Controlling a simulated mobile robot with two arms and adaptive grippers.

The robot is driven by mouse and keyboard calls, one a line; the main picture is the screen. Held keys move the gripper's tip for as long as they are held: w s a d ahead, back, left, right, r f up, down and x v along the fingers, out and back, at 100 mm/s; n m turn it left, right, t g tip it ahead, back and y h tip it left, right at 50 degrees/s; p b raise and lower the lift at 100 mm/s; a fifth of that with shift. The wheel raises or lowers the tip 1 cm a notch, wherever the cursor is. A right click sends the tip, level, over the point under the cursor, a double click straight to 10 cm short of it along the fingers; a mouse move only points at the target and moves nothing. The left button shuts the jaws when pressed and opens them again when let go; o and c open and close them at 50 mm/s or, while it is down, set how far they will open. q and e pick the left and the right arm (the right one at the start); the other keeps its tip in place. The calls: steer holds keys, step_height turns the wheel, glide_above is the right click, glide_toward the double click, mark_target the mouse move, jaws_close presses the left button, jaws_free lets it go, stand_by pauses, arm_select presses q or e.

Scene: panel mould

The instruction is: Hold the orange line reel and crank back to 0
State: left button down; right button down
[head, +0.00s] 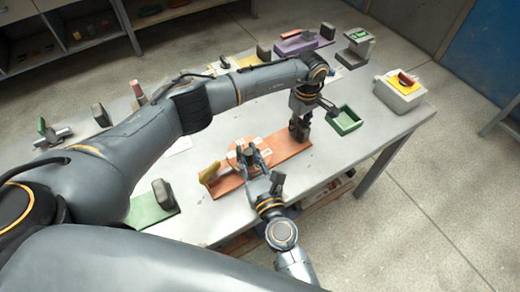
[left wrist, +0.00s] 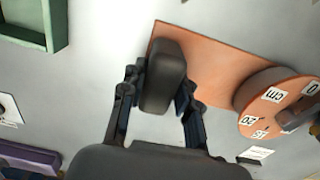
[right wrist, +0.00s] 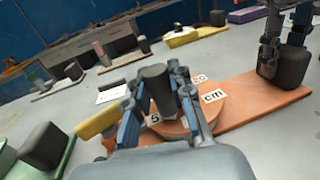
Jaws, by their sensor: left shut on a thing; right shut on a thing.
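The orange line reel is a flat orange base (head: 289,146) carrying a round orange disc (left wrist: 262,118) with white labels; "0", "cm", "20" and "15" show in the left wrist view. A dark upright block (left wrist: 164,75) stands on one end of the base. My left gripper (head: 299,128) is shut on this block, with a finger on each side. My right gripper (right wrist: 160,92) is shut on the dark crank knob (right wrist: 158,80) on the disc. A yellow block (head: 209,172) stands at the base's other end. Which label faces it is unclear.
A green open tray (head: 344,121) lies right of the reel. A grey box with yellow top and red switch (head: 402,88) stands at the table's right end. A green plate with a dark block (head: 152,207) is at the left. Other fixtures line the far side.

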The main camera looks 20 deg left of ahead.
steer(key=shift+d, duration=0.1)
steer(key=shift+w+d+n+g+y, duration=0.25)
steer(key=shift+n+g+y, duration=0.65)
steer(key=shift+g, duration=0.35)
steer(key=shift+w+d+n+g+y, duration=0.3)
steer(key=shift+n+g+y, duration=0.45)
steer(key=shift+n+g, duration=0.45)
steer(key=shift+w+d+n+g+y, duration=0.25)
steer(key=shift+n+g+y, duration=0.6)
steer(key=shift+g, duration=0.5)
steer(key=shift+f, duration=0.1)
steer(key=c, duration=1.1)
jaws_free()
steer(key=shift+s, duration=0.1)
steer(key=shift+c, duration=0.2)
steer(key=v, duration=1.2)
